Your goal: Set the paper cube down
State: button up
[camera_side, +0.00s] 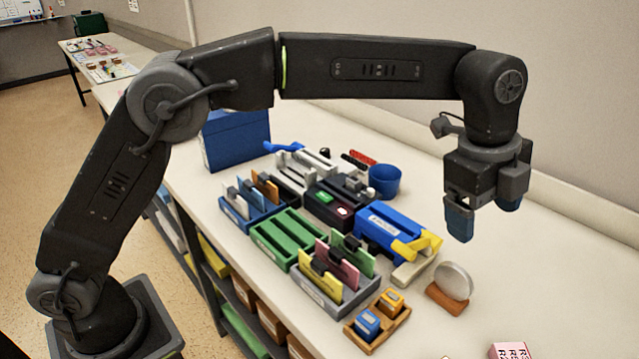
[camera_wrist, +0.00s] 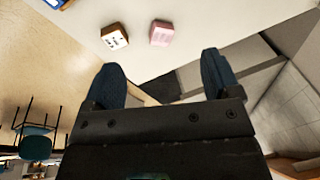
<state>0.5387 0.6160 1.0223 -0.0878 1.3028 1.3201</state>
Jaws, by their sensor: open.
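My gripper (camera_side: 485,215) is open and empty, held above the right part of the table with its blue fingertips apart. In the wrist view its fingers (camera_wrist: 162,65) have nothing between them. A pink block (camera_side: 511,351) with printed marks stands on the table at the bottom edge of the side view, partly cut off. In the wrist view a pink block (camera_wrist: 161,33) sits on the table beyond the fingers, beside a block with a white, marked face (camera_wrist: 115,36). I cannot tell for certain which of them is the paper cube. Neither touches my gripper.
A wooden tray (camera_side: 352,337) holds a blue and an orange block. Left of my gripper are a blue box with yellow parts (camera_side: 385,229), a round pale disc on a base (camera_side: 453,281), green racks (camera_side: 287,237) and a blue cup (camera_side: 384,181). The table's right side is mostly clear.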

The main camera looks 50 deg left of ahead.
jog(key=s+a+r+n+t, duration=0.1)
jog(key=s+a+r+n, duration=0.1)
jog(key=s+a+n, duration=0.3)
jog(key=s+a+r+n, duration=0.1)
jog(key=a+r+n, duration=0.1)
jog(key=a, duration=0.6)
jog(key=s+a+r+n+t, duration=0.1)
jog(key=s+a+r+n, duration=0.1)
jog(key=s+a+n, duration=0.3)
jog(key=s+a+f+n+t+y, duration=0.1)
jog(key=s+a+f+n, duration=0.2)
jog(key=s, duration=0.4)
jog(key=s+a+f+n+t+y, duration=0.1)
jog(key=s+a+f+n, duration=0.3)
jog(key=s+a+n, duration=0.2)
jog(key=shift+s+a+f, duration=0.3)
jog(key=shift+s+a, duration=0.15)
jog(key=shift+a, duration=0.8)
